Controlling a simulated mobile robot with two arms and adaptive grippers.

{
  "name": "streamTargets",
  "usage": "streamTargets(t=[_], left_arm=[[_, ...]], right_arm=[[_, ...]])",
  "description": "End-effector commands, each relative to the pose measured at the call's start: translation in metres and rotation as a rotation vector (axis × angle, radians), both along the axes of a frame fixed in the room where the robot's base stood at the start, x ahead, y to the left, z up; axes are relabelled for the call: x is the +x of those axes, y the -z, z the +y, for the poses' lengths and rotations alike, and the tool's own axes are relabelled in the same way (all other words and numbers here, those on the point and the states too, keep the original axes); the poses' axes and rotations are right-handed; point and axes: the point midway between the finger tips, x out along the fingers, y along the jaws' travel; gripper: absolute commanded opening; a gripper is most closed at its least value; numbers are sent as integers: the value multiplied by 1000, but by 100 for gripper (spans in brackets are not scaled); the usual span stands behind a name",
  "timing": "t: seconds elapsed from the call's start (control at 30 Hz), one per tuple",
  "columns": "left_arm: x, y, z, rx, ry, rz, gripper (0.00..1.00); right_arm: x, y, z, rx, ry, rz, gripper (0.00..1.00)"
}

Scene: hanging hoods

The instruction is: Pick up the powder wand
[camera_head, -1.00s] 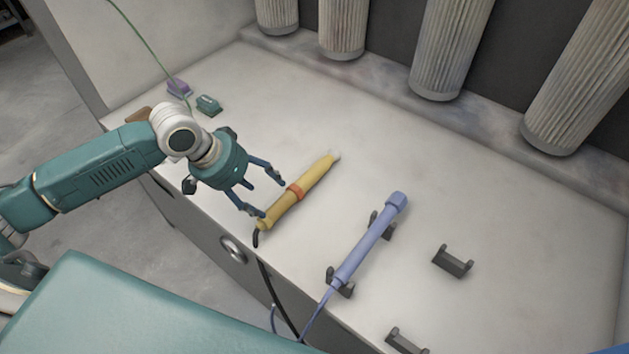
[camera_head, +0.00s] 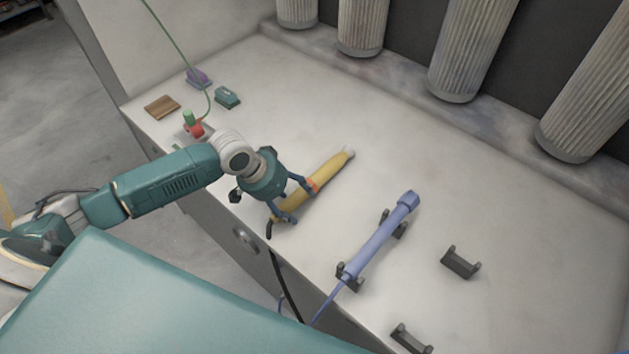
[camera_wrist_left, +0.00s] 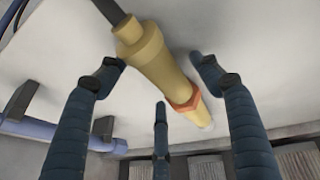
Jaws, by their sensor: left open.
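A yellow wand (camera_head: 328,177) with an orange ring and a pale tip lies on the grey bench top. A second, violet-blue wand (camera_head: 378,236) rests in dark cradles to its right. No label shows on either. My left gripper (camera_head: 299,204) is open over the near half of the yellow wand, its fingers spread to either side. In the left wrist view the yellow wand (camera_wrist_left: 158,62) runs between the open fingers (camera_wrist_left: 157,76); I cannot tell whether any finger touches it. My right gripper is out of view.
Empty dark cradles (camera_head: 460,262) stand at the right. A brown block (camera_head: 161,106), a teal block (camera_head: 227,97), a purple block (camera_head: 198,77) and a red-green item (camera_head: 193,124) sit at the back left. Ribbed hoses (camera_head: 467,50) hang along the back. A hose runs off the front edge.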

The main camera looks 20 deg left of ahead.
Motion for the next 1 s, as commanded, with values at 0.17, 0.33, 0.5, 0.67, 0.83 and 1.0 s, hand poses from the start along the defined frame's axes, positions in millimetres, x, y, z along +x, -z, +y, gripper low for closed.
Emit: streamTargets(t=[0.17,0.33,0.5,0.67,0.83,1.0], left_arm=[[0,0,0,0,0,0,37],[2,-2,0,-2,0,-6,11],[2,-2,0,-1,0,-5,11],[2,-7,0,-2,0,-7,11],[3,-24,0,-2,1,-9,11],[3,-60,0,-1,2,-12,11]], right_arm=[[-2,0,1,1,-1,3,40],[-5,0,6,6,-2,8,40],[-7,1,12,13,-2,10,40],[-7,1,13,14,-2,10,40],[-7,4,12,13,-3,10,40],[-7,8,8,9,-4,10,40]])
